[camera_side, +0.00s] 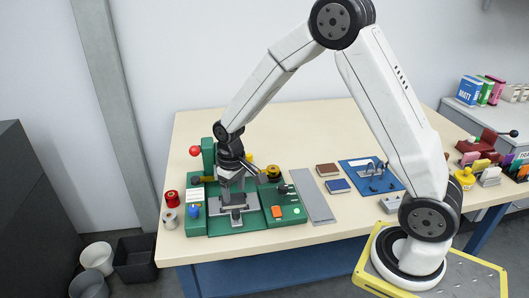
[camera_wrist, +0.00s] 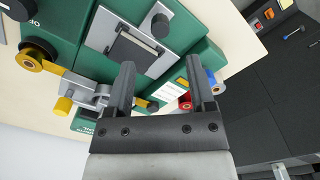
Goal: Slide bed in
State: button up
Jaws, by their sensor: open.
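The green machine (camera_side: 258,222) stands on the left part of the table. Its grey bed (camera_side: 217,213) is a flat plate at the front of the machine, with a dark knob (camera_side: 236,214) on it. In the wrist view the bed (camera_wrist: 108,25) shows beyond my fingers, with a dark-framed plate and the black knob (camera_wrist: 160,25). My gripper (camera_wrist: 162,78) is open and empty, its fingers pointing toward the machine; in the side view my gripper (camera_side: 233,186) is above the bed. I cannot tell whether the fingers touch anything. Part of the bed is hidden behind my gripper in the side view.
A red-ball lever (camera_side: 195,151) rises at the machine's left. Red and grey spools (camera_side: 171,204) stand left of it. Bins (camera_side: 135,258) stand on the floor.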

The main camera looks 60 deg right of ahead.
aim_at(236, 211)
jog(key=shift+f, duration=0.15)
jog(key=shift+f, duration=3.75)
grip_shut()
